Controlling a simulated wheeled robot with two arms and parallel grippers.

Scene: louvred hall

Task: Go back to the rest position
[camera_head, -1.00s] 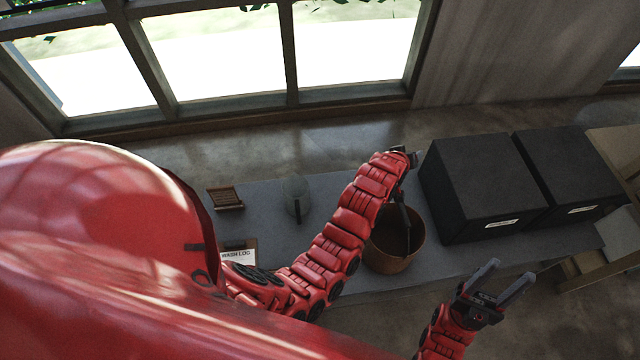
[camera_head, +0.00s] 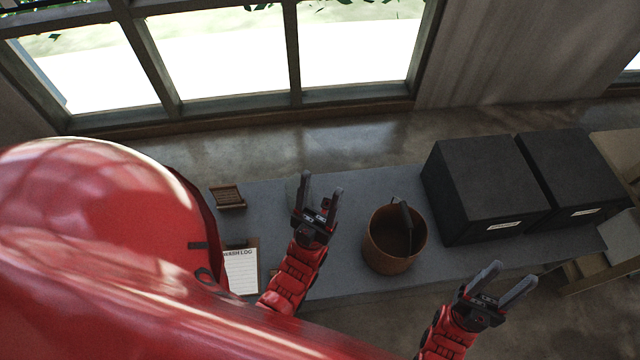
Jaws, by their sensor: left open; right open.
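My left gripper (camera_head: 319,199) is open and empty above the grey table, left of the brown pot. Its fingers point up in the picture and partly hide a glass vessel (camera_head: 292,187) behind them. My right gripper (camera_head: 507,284) is open and empty at the lower right, in front of the table's near edge. The brown pot (camera_head: 385,259) stands on the table between the two grippers, with a dark-handled tool (camera_head: 405,217) in it. Neither gripper touches the pot.
Two black boxes (camera_head: 480,190) with white labels stand on the right of the table (camera_head: 345,285). A wash log clipboard (camera_head: 241,270) and a small brown slatted tray (camera_head: 227,197) are at the left. A wooden shelf unit stands at the far right.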

